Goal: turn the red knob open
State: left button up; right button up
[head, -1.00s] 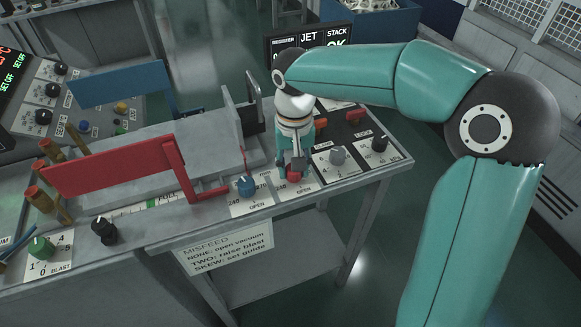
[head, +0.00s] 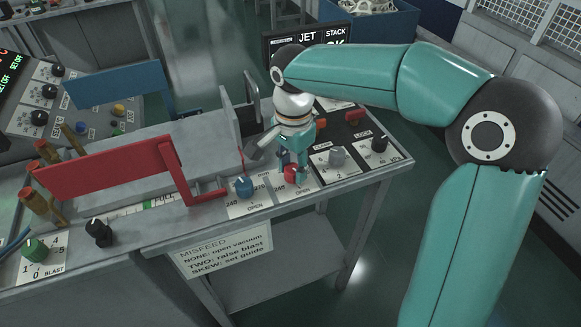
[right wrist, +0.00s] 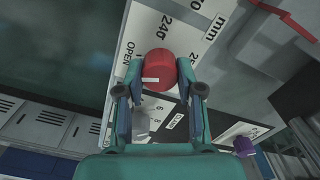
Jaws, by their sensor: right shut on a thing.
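The red knob (head: 291,173) sits on a white label plate (head: 297,186) on the bench's front edge. It also shows in the right wrist view (right wrist: 159,68), where its white pointer mark lies near its lower edge. The plate reads OPEN and 240 in that view. My right gripper (head: 292,167) points down over the knob. Its two fingers (right wrist: 159,88) are on either side of the red knob and shut on it. My left gripper is not in view.
A red guard frame (head: 110,178) rises at the left.

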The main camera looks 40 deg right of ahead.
aim_at(292, 167)
jog(key=shift+w+r+m, duration=0.15)
jog(key=shift+w+m, duration=0.05)
jog(key=shift+m, duration=0.4)
jog(key=shift+a, duration=0.1)
jog(key=o, duration=1.2)
jog(key=shift+c, duration=0.2)
jog(key=shift+s, duration=0.1)
notch_tip(292, 167, up, 12)
jog(key=shift+f, duration=0.2)
